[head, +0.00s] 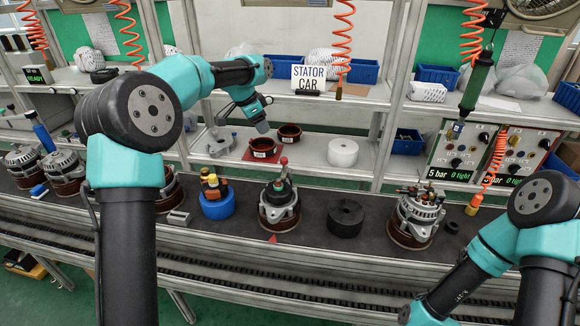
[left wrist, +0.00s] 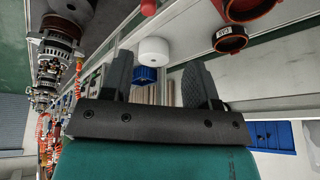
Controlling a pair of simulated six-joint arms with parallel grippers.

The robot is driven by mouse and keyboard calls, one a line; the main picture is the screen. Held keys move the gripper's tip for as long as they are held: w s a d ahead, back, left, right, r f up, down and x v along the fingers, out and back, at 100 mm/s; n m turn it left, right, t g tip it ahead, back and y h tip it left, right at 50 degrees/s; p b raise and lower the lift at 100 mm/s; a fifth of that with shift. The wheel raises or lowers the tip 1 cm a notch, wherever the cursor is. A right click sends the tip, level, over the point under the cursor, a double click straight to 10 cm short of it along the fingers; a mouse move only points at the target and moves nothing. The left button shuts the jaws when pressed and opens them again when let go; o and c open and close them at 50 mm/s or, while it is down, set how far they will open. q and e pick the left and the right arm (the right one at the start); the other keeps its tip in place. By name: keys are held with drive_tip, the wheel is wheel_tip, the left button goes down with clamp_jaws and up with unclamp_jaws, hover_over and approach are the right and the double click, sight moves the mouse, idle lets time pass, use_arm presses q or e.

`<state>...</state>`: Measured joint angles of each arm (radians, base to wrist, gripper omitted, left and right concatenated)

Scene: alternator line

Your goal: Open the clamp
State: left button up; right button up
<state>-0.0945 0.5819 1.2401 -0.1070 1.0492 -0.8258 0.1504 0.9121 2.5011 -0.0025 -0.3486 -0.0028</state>
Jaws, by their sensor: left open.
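An alternator (head: 278,212) stands on the dark line in the middle of the head view. On top of it sits a dark fixture with a red-tipped upright handle (head: 284,161), which looks like the clamp; whether it is open or closed is too small to tell. My left gripper (head: 262,127) is above and behind it, a little to the left, apart from it. In the left wrist view the gripper (left wrist: 158,82) has its two dark fingers apart with nothing between them. A red rounded tip (left wrist: 148,7) shows at that view's top edge. My right gripper is not seen.
A blue round stand (head: 217,206) with orange-topped parts is left of the alternator, and a black cylinder (head: 346,218) is right of it. Another alternator (head: 414,219) stands farther right. Dark red rings (head: 263,148) and a white cylinder (head: 342,152) sit on the shelf behind.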

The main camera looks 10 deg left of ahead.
sight(283, 163)
use_arm(q)
drive_tip(key=shift+d+f+g, duration=0.2)
drive_tip(key=shift+d+f, duration=0.2)
drive_tip(key=shift+f, duration=0.25)
drive_tip(key=shift+d+f+g, duration=0.2)
drive_tip(key=shift+d+f, duration=0.15)
drive_tip(key=shift+f, duration=0.25)
drive_tip(key=x, duration=1.7)
drive_tip(key=shift+w+d+f, duration=0.1)
drive_tip(key=shift+d, duration=0.25)
drive_tip(key=c, duration=0.9)
